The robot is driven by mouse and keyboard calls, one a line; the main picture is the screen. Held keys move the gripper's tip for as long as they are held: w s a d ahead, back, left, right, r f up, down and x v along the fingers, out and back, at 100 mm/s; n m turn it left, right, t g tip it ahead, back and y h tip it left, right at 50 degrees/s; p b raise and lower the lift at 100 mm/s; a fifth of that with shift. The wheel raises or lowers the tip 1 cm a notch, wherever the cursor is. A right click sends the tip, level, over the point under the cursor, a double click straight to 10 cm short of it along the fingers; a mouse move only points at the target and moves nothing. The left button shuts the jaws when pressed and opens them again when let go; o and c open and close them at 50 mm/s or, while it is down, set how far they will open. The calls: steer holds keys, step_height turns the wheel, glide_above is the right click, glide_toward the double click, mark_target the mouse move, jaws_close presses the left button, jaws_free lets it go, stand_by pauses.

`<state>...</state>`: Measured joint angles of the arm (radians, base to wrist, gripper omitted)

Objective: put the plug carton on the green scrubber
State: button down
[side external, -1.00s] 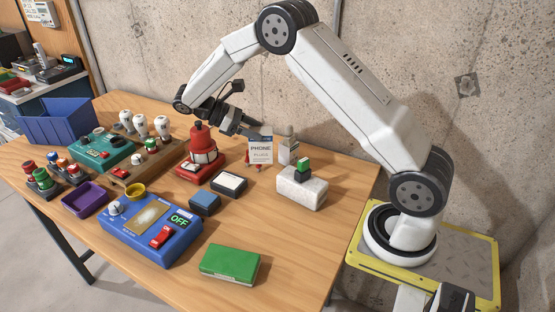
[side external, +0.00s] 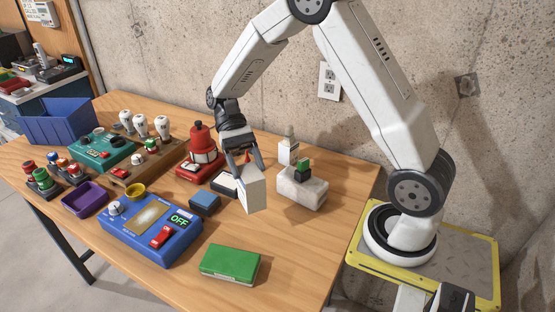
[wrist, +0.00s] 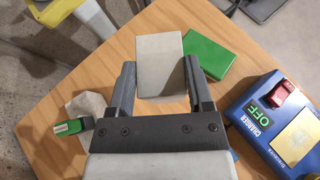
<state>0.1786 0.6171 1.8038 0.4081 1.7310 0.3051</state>
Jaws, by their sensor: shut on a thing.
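The plug carton (side external: 254,190) is a plain pale box, held upright between the fingers of my gripper (side external: 243,158). In the wrist view the carton (wrist: 160,62) sits between the two dark fingers (wrist: 158,85), its pale face showing. It appears to hang above the table; its exact height is hard to tell. The green scrubber (side external: 230,263) is a flat green block lying near the table's front edge, nearer the side camera than the carton. In the wrist view the scrubber (wrist: 212,55) shows beyond and right of the carton, which partly covers it.
A pale block (side external: 302,189) with a small green-and-black piece (side external: 303,168) on it stands right of the carton. A blue charger box (side external: 150,228) lies left of the scrubber. A small blue block (side external: 205,201) and red lamp (side external: 199,150) are near. Wood around the scrubber is clear.

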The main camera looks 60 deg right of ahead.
steer(key=shift+s+a+r+m+t+y, duration=1.15)
steer(key=shift+a+r+m+t+y, duration=1.65)
steer(key=shift+a+m+t, duration=2.4)
steer(key=shift+g+h, duration=0.3)
steer(key=shift+h, duration=0.1)
steer(key=shift+f, duration=2.2)
steer(key=shift+f, duration=2.2)
steer(key=shift+f, duration=1.8)
